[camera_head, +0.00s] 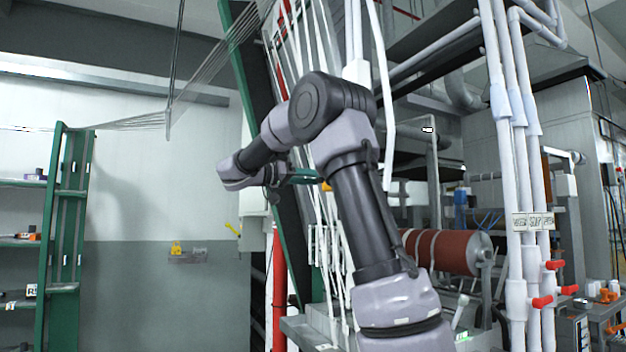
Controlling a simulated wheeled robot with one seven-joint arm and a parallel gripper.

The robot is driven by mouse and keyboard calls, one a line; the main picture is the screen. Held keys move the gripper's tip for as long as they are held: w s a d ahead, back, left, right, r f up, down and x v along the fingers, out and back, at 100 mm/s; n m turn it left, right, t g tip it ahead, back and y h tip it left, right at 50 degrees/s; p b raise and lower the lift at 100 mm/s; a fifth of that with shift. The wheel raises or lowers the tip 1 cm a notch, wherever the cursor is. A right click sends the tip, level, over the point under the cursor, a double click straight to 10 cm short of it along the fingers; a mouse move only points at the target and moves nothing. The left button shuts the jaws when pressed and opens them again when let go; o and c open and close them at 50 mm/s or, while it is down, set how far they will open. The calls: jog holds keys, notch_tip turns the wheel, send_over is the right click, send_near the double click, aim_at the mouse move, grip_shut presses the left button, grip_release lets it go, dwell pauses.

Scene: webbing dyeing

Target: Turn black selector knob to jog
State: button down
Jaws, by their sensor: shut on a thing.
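My arm rises from the bottom middle, bends at the elbow and reaches back to a wrist at the left of the elbow. My gripper (316,181) points right from the wrist, small and partly behind my arm. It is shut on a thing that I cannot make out. A small yellow part (326,187) shows at its tip. I cannot pick out the black selector knob or its jog mark; the area by the gripper is small and partly covered by my arm.
A tall green machine frame (235,45) with white webbing strands (325,45) stands behind my arm. White pipes (515,200) with red valve handles (541,301) rise at right, near a reddish roller (447,251). A green rack (66,215) stands at left.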

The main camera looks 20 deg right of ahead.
jog(key=n, duration=1.3)
jog(key=shift+r, duration=0.1)
dwell(0.3)
jog(key=shift+c, duration=2.2)
grip_release()
jog(key=a, duration=1.1)
jog(key=shift+s, duration=0.2)
